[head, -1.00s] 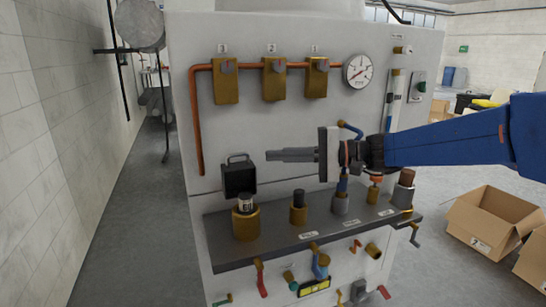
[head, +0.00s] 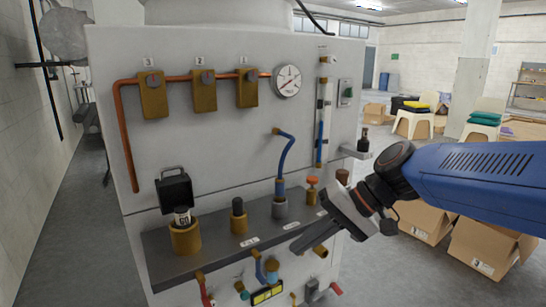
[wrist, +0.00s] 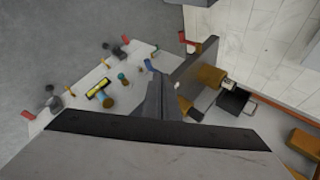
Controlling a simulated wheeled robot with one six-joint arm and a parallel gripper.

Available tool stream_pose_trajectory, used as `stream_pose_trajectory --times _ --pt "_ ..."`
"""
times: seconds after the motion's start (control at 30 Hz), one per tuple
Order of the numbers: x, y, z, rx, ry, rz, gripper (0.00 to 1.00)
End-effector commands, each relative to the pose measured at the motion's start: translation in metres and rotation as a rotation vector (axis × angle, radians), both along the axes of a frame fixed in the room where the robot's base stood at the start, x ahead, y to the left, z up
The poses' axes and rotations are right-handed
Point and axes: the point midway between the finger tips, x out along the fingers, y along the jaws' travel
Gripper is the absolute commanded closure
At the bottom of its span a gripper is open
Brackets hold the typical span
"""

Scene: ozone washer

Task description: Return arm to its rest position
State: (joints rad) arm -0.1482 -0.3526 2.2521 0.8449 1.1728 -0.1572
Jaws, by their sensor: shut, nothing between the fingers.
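My gripper (head: 314,236) is shut and empty in the head view. Its grey fingers point down and to the left, in front of the right part of the washer's shelf. In the wrist view its fingers (wrist: 158,98) show closed together at the centre. My blue arm comes in from the right edge. The ozone washer (head: 225,140) is a large pale cabinet with a copper pipe, brass valve blocks and a round gauge (head: 287,81). Its dark shelf (head: 190,264) carries brass fittings. My arm hides part of the shelf's right end.
Coloured valves and handles sit below the shelf. Cardboard boxes (head: 484,252) and chairs stand at the right. Grey floor is clear at the left.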

Motion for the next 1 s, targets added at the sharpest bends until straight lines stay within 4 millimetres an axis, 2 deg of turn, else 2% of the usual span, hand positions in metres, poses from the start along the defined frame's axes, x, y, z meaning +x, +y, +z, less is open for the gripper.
stream_pose_trajectory --times 0.1,0.3,0.5,0.6,0.8,1.0 --pt "-0.025 -0.04 -0.022 -0.138 -0.056 -0.026 1.0" --pt "-0.061 -0.109 -0.058 -0.374 -0.15 -0.073 1.0" --pt "-0.092 -0.174 -0.084 -0.596 -0.246 -0.117 1.0" --pt "-0.102 -0.198 -0.092 -0.681 -0.283 -0.133 1.0" --pt "-0.113 -0.223 -0.099 -0.769 -0.323 -0.148 1.0" --pt "-0.114 -0.225 -0.099 -0.779 -0.326 -0.149 1.0"
